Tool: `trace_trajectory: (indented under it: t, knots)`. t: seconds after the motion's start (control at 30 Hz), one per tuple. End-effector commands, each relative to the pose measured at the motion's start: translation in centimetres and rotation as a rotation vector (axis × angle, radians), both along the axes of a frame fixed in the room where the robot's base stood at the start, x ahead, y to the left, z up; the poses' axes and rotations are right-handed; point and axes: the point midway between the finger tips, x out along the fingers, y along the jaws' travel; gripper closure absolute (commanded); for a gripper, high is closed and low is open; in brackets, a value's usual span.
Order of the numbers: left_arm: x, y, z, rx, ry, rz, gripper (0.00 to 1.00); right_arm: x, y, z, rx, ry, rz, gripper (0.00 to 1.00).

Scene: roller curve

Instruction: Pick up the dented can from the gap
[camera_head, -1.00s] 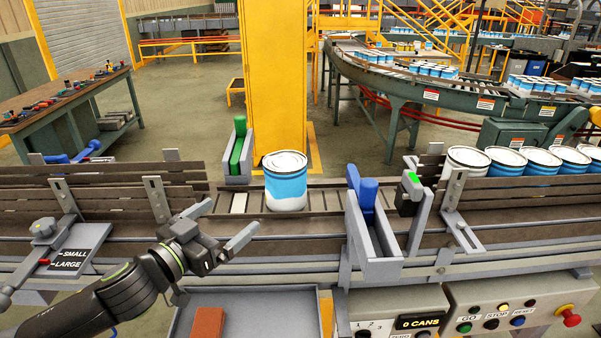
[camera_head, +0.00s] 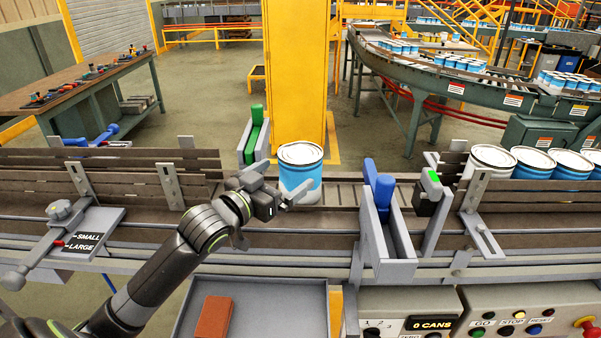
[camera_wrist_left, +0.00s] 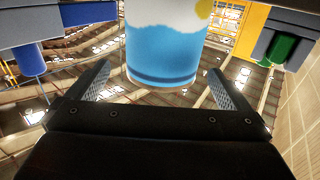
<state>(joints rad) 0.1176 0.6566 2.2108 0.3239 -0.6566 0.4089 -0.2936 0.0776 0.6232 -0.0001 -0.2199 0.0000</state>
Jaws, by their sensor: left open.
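The can (camera_head: 300,169), blue and white with a light lid, stands upright on the rollers in the gap between the green stop and the blue stop. From here I cannot make out a dent. My left gripper (camera_head: 279,180) is open just in front of the can, on its near left side. In the left wrist view the can (camera_wrist_left: 165,45) sits ahead of and between the two spread fingers (camera_wrist_left: 157,88), with no finger seen touching it. The gripper covers part of the can's lower left in the head view. My right gripper is not in view.
A green stop (camera_head: 254,135) stands behind left of the can and a blue stop (camera_head: 384,190) to its right. Brown side rails (camera_head: 110,170) line the conveyor. Several cans (camera_head: 535,163) queue at the right. A tray (camera_head: 275,300) with a red-brown block (camera_head: 213,318) lies below.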

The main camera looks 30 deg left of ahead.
Motion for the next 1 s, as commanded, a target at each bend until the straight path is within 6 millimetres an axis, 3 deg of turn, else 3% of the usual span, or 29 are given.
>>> trace_trajectory:
  t: [0.1, 0.27, 0.53, 0.67, 1.0]
  knots:
    - [1.4, -0.2, 0.1, -0.004, 0.001, 0.001, 0.00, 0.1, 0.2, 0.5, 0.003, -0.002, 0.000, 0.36]
    - [2.2, -0.4, 0.2, -0.001, 0.000, 0.001, 0.00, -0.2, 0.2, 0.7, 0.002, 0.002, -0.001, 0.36]
    - [5.4, -0.6, 1.8, -0.004, 0.001, 0.000, 0.00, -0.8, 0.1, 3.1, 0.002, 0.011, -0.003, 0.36]
    - [6.7, -0.9, 1.4, -0.002, 0.000, 0.001, 0.00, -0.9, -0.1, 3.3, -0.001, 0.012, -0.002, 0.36]
    - [7.2, -1.0, 1.2, 0.001, 0.001, 0.001, 0.00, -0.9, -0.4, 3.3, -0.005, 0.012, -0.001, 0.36]
